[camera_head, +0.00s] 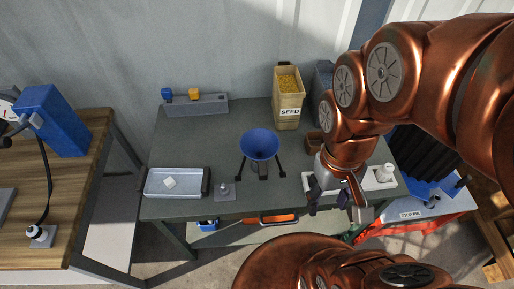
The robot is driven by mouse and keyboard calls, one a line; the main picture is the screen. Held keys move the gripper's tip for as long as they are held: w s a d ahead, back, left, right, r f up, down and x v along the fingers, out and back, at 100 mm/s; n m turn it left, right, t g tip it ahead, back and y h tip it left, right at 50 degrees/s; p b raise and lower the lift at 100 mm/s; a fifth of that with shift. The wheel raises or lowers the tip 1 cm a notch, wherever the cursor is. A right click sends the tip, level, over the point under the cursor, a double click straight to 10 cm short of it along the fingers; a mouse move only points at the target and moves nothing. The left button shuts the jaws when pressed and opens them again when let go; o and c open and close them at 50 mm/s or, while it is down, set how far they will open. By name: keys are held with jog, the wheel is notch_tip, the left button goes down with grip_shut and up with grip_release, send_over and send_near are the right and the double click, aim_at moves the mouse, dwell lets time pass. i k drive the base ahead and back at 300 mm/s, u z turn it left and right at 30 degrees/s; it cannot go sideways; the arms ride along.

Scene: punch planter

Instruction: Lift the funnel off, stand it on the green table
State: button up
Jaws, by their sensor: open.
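The blue funnel (260,144) sits mouth up near the middle of the table, over a small grey piece. Dark legs spread to either side below it; I cannot tell how they join the funnel. The table (225,135) has a dark grey-green top. My gripper (338,202) is open and apart from the funnel, to its right and nearer the front edge. It partly covers a white strip or tray (379,178) at the table's front right.
A seed box (288,108) stands behind the funnel. A metal tray (175,182) with a pale block lies at left, beside a small grey piece (224,192). A grey rack (197,107) is at back left. Bare tabletop lies between rack and tray.

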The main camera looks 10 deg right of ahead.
aim_at(191, 147)
jog(key=z, duration=2.7)
jog(key=k, duration=1.65)
jog(key=u, duration=2.55)
